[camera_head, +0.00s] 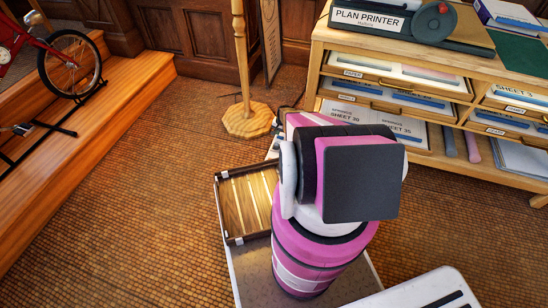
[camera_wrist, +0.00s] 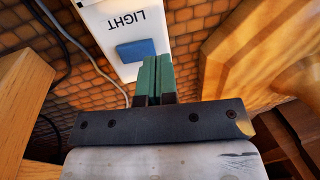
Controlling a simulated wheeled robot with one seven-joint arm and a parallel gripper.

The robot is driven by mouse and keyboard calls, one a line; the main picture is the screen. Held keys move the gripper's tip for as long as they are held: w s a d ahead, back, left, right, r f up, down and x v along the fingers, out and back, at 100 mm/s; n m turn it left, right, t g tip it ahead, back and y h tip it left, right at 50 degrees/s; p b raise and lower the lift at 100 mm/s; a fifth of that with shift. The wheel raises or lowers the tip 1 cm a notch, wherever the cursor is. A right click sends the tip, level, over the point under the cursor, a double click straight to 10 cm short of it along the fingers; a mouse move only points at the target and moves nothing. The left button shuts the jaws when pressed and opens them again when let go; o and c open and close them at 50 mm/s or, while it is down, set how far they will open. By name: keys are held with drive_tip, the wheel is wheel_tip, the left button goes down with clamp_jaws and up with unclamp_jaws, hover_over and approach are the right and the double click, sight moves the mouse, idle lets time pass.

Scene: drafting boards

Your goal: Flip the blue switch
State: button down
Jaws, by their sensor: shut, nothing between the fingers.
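The blue switch (camera_wrist: 136,50) is a blue rocker on a white plate (camera_wrist: 108,18) marked "LIGHT", which appears upside down in the wrist view. My gripper (camera_wrist: 156,65) is shut and empty, its green fingertips side by side. In the picture the tips lie just right of the blue switch and overlap the plate's edge. I cannot tell whether they touch it. In the head view my pink, white and black arm hides my gripper and the switch.
A wooden post on an octagonal base (camera_head: 247,119) stands behind my arm. A shelf unit (camera_head: 440,150) with trays and a plan printer (camera_head: 385,22) stands at the right. A wooden step (camera_head: 120,85) with a red bicycle (camera_head: 65,62) is at the left. Dark cables (camera_wrist: 62,40) hang beside the plate.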

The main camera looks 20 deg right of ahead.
drive_tip(key=shift+f, duration=1.25)
idle(1.1)
drive_tip(key=shift+r, duration=3.55)
